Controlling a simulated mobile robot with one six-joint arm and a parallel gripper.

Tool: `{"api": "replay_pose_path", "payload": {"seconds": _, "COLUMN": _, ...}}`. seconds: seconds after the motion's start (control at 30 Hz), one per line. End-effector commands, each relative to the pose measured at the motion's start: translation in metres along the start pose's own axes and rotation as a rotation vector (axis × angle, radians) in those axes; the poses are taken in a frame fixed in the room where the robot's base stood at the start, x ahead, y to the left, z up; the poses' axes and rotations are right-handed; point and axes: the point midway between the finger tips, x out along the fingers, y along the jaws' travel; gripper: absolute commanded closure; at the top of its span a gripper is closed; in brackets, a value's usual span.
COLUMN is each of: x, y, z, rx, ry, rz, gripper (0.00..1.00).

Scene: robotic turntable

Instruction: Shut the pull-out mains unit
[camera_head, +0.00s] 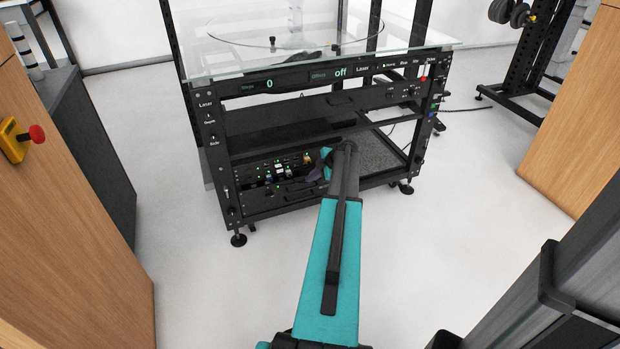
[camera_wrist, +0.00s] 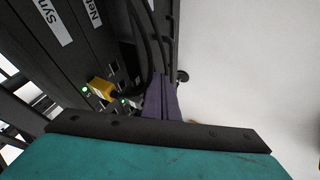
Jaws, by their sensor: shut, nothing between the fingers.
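The black unit with small green lights and coloured plugs (camera_head: 283,172), apparently the mains unit, is low on the left side of the turntable rack. In the wrist view its dark labelled body (camera_wrist: 68,62) fills the upper left, with a yellow plug (camera_wrist: 101,88) and black cables. I cannot tell how far it is pulled out. My gripper (camera_head: 314,175) is at the right end of this unit, partly hidden by my wrist. In the wrist view its purple fingers (camera_wrist: 160,98) are shut and empty, close beside the cables. Contact with the unit cannot be made out.
The black rack (camera_head: 222,165) carries a glass top (camera_head: 220,50), a display panel (camera_head: 300,80) and a dark shelf (camera_head: 345,100). A grey lower shelf (camera_head: 378,150) lies right of my gripper. Cabinets stand left (camera_head: 80,110) and right (camera_head: 580,110). The floor between is clear.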

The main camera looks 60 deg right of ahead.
Motion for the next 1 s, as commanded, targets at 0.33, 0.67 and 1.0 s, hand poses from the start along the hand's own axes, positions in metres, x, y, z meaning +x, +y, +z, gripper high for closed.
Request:
{"api": "replay_pose_path", "payload": {"seconds": 0.33, "x": -0.037, "y": -0.014, "z": -0.004, "rx": 0.0, "ry": -0.001, "rz": 0.002, "gripper": 1.0}}
{"api": "replay_pose_path", "payload": {"seconds": 0.67, "x": -0.086, "y": -0.014, "z": -0.006, "rx": -0.003, "ry": 0.001, "rz": 0.0, "gripper": 1.0}}
{"api": "replay_pose_path", "payload": {"seconds": 1.0, "x": -0.104, "y": -0.014, "z": -0.006, "rx": -0.003, "ry": 0.002, "rz": -0.003, "gripper": 1.0}}
